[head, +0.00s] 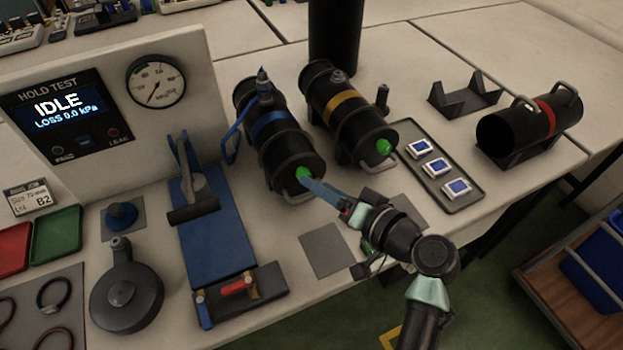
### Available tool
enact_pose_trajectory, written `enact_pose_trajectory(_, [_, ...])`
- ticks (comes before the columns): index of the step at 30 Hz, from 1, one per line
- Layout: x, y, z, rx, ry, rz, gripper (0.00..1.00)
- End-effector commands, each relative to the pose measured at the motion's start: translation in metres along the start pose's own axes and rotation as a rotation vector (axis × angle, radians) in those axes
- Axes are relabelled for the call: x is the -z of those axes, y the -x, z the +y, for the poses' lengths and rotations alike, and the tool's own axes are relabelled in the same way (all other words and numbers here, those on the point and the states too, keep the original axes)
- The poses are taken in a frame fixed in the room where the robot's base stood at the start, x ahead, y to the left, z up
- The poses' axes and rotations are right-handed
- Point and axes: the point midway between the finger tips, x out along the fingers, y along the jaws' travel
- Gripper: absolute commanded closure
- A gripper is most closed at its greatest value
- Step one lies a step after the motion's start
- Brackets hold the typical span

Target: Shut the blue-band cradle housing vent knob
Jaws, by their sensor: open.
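The blue-band housing (291,151) is a black cylinder lying in a cradle on the bench, centre of the head view. A green knob-like piece (303,173) sits on its near end face, above a metal handle. A pointed fitting (262,78) stands on its top, with a blue hose or lever at its left side. Which of these is the vent knob, and how it is turned, I cannot tell. My gripper (309,184) reaches in from the lower right with its fingertips at the green piece. It is open; contact is not clear.
The yellow-band housing (347,109) lies close on the right, with its own green end piece. A tray (460,204) of blue-and-white squares and a red-band cylinder (503,139) are farther right. A blue clamp stand (221,246) and the hold-test panel reading IDLE (59,107) stand left.

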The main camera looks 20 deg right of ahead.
Motion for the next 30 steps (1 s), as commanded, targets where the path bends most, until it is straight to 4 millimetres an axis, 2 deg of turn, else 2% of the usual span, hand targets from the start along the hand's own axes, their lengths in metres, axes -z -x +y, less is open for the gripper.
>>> enact_pose_trajectory(1, [0.0, 0.013, 0.001, -0.004, 0.0, 0.003, 0.38])
enact_pose_trajectory(6, [0.0, 0.051, 0.001, -0.003, 0.001, 0.002, 0.38])
enact_pose_trajectory(12, [0.0, 0.081, 0.0, -0.001, 0.0, 0.0, 0.38])
enact_pose_trajectory(18, [0.0, 0.091, -0.001, 0.001, 0.0, -0.001, 0.38])
enact_pose_trajectory(30, [0.0, 0.091, 0.0, 0.001, 0.0, -0.001, 0.38])
